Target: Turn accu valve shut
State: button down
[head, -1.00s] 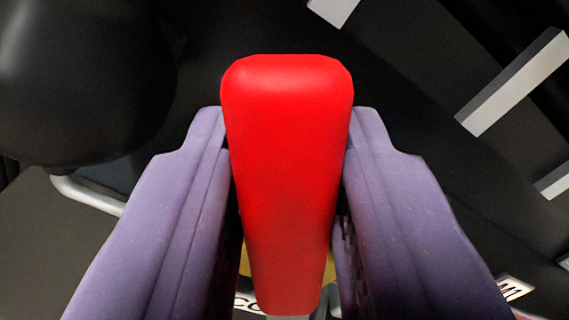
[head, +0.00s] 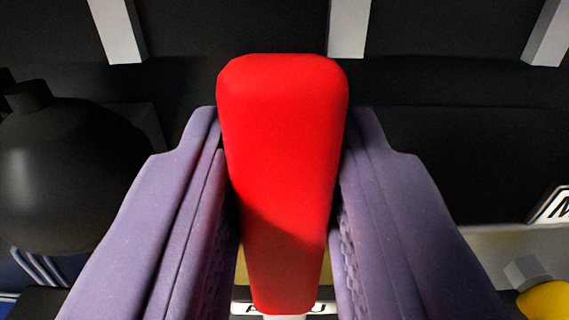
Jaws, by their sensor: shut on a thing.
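The red valve handle (head: 284,160) stands in the middle of the head view, its broad end toward the top and its narrow end toward the bottom. My gripper (head: 282,130) has one purple finger on each side of it and is shut on it. Below the handle, a white label (head: 243,307) is partly covered by it; the letters "A" and "U" show at its ends. A bit of yellow shows behind the handle's lower part. The valve body is mostly hidden behind the handle and fingers.
A black rounded vessel (head: 65,175) stands at the left, near my left finger. Grey bars (head: 348,25) cross the dark panel at the top. At the right are a white lettered plate (head: 552,205), a grey ledge and a yellow part (head: 545,300).

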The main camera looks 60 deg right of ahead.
jog(key=shift+f, duration=0.25)
jog(key=c, duration=1.2)
grip_release()
jog(key=shift+c, duration=0.2)
jog(key=o, duration=0.3)
jog(key=shift+r, duration=0.15)
jog(key=p+v, duration=0.1)
jog(key=v, duration=0.7)
